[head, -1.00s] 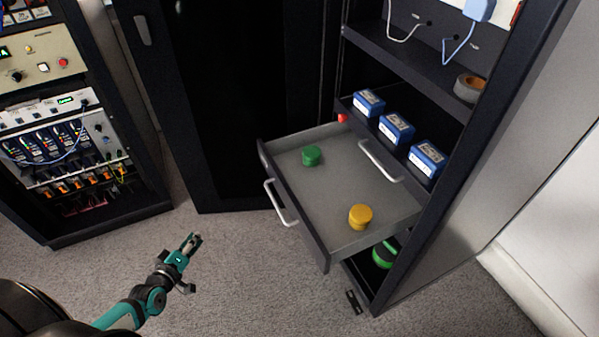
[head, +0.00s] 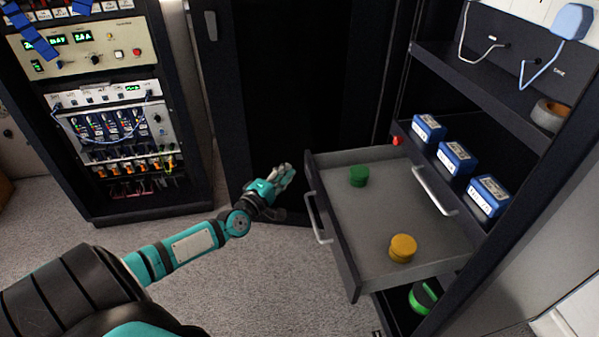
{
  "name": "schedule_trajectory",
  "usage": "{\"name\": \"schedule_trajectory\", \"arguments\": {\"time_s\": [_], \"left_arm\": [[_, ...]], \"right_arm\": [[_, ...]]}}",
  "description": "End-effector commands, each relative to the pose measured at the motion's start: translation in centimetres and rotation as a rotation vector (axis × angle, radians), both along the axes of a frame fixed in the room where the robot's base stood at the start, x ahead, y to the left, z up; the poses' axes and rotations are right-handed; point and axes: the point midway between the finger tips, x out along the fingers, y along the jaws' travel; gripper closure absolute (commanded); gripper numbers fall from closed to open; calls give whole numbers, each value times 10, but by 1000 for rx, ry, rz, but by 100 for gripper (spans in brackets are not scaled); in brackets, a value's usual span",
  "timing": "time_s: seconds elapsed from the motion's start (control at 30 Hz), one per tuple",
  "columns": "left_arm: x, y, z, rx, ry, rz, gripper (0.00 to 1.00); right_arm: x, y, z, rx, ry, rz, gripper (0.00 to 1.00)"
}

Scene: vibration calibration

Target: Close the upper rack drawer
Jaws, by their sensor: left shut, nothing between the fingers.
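A grey drawer (head: 395,205) stands pulled far out of the dark rack. Its front panel, with a bar handle (head: 318,218), faces left. A green round piece (head: 359,176) and a yellow round piece (head: 402,248) lie in it. Above its back part, a second bar handle (head: 433,190) sits on a dark front below the blue boxes; how far that front is out is hard to tell. My left gripper (head: 286,174) is shut and empty, just left of the open drawer's far front corner, with a small gap in the picture. My right gripper is not in view.
Blue boxes (head: 456,158) stand in a row in the rack, with a tape roll (head: 550,115) on the shelf above. A green round object (head: 423,297) is under the drawer. The dark rack door (head: 285,80) stands behind my gripper. An instrument rack (head: 110,120) stands left. Carpet lies clear in front.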

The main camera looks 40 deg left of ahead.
Motion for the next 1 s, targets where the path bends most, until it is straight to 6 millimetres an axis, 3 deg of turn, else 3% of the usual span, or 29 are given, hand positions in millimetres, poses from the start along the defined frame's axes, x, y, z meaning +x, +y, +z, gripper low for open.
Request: {"name": "schedule_trajectory", "arguments": {"time_s": [0.23,0.8,1.0], "left_arm": [[27,-21,1,-3,-1,1,100],[33,-27,0,0,1,0,100],[47,-39,1,-5,-1,0,100]], "right_arm": [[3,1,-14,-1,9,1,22],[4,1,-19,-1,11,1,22],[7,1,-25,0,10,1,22]]}}
